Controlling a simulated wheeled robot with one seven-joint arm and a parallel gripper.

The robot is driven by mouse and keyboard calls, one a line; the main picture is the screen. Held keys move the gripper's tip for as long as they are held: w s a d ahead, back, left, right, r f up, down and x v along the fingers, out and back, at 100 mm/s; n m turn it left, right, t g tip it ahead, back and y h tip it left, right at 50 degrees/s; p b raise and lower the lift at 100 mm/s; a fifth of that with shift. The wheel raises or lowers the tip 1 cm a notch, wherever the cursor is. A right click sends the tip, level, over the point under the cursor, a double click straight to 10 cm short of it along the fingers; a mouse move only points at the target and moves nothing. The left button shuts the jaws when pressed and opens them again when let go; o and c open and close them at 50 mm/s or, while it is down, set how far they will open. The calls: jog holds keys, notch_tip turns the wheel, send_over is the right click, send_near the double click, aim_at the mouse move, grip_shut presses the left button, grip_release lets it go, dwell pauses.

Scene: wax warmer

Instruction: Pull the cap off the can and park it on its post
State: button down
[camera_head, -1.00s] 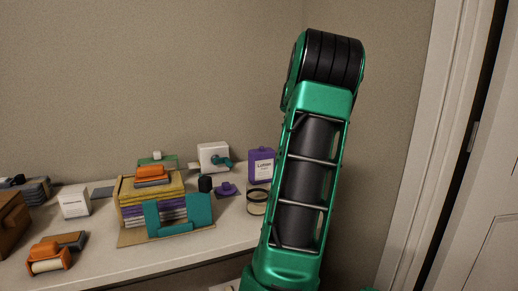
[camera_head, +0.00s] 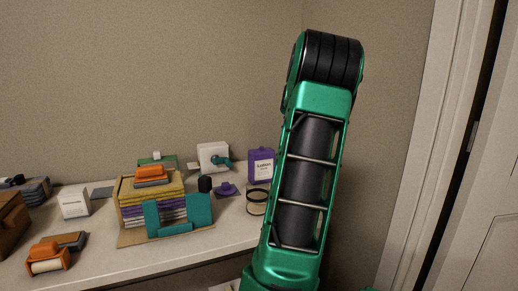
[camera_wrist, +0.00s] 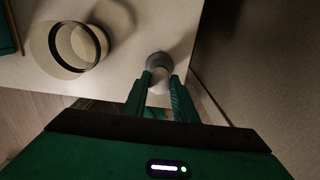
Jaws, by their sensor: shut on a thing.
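In the wrist view my gripper (camera_wrist: 160,80) is shut on a small pale piece with a rounded grey end (camera_wrist: 159,61), near the edge of the light worktop. The fingers hide part of this piece. I cannot tell for sure whether it is the cap. To its left is a round, open thing with a dark ring and a tan disc (camera_wrist: 46,53), apart from my gripper. In the head view a dark-rimmed round thing (camera_head: 257,208) sits beside my arm. My gripper is not visible in the head view, and I cannot identify the post.
The worktop (camera_head: 130,262) also bears a purple Lotion pack (camera_head: 261,165), a purple piece (camera_head: 227,189), a black cylinder (camera_head: 205,184), a white box with a teal part (camera_head: 212,156), a stack in a teal holder (camera_head: 198,212) and an orange roller (camera_head: 48,259). A wall is behind.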

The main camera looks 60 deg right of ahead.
jog(key=shift+f, duration=0.6)
jog(key=c, duration=1.4)
grip_release()
jog(key=shift+o, duration=0.2)
jog(key=shift+r, duration=0.15)
jog(key=shift+r, duration=3.9)
jog(key=shift+r, duration=0.15)
notch_tip(320, 180, up, 11)
jog(key=shift+f, duration=0.2)
jog(key=shift+w, duration=0.1)
